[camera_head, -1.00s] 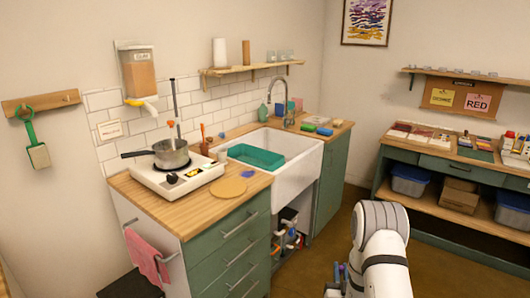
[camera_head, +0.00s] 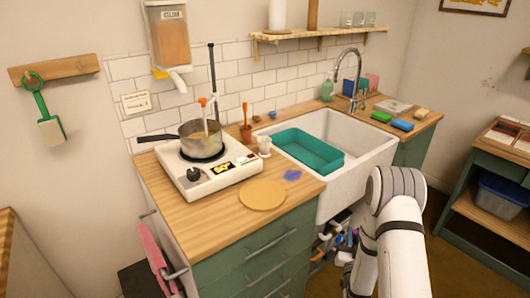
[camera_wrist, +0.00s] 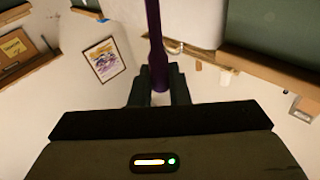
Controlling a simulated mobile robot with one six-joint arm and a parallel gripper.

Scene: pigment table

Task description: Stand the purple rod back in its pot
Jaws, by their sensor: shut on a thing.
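In the wrist view my gripper (camera_wrist: 160,92) is shut on a dark purple rod (camera_wrist: 155,42). The rod runs up the picture from between the fingers and out at the top edge. In the head view the rod and my gripper do not show clearly. A small brown pot (camera_head: 246,133) with an orange stick in it stands on the counter by the hotplate. A small white vessel (camera_head: 264,148) stands just in front of it. I cannot tell which vessel is the rod's pot.
A saucepan (camera_head: 203,137) sits on the white hotplate (camera_head: 213,180). A round wooden board (camera_head: 262,195) and a purple patch (camera_head: 292,175) lie on the counter. The sink (camera_head: 362,148) holds a teal tub (camera_head: 300,152). The front left of the counter (camera_head: 165,200) is clear.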

